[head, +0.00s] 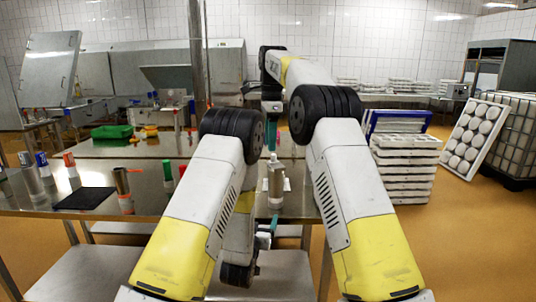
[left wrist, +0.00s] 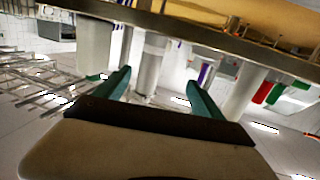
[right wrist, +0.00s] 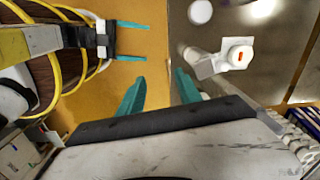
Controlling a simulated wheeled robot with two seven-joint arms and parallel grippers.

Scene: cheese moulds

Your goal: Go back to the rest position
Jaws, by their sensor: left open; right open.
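My left gripper (head: 268,230) hangs low in the head view, below the table top and at its front edge. It is partly hidden by my arm. In the right wrist view its two teal fingers (right wrist: 133,42) are apart with nothing between them, over the floor beside the table. In the left wrist view the fingers (left wrist: 157,90) are also apart. My right gripper (head: 273,135) is higher, above the table and partly covered by my arm. In the right wrist view its fingers (right wrist: 158,90) are apart and empty.
The metal table (head: 80,205) holds a black mat (head: 84,198), a copper-coloured cylinder (head: 122,184) and small coloured-capped containers. A metal-and-white object (head: 276,180) stands near its front edge, close to my grippers. White moulds (head: 405,170) are stacked at right. Orange floor is clear at far right.

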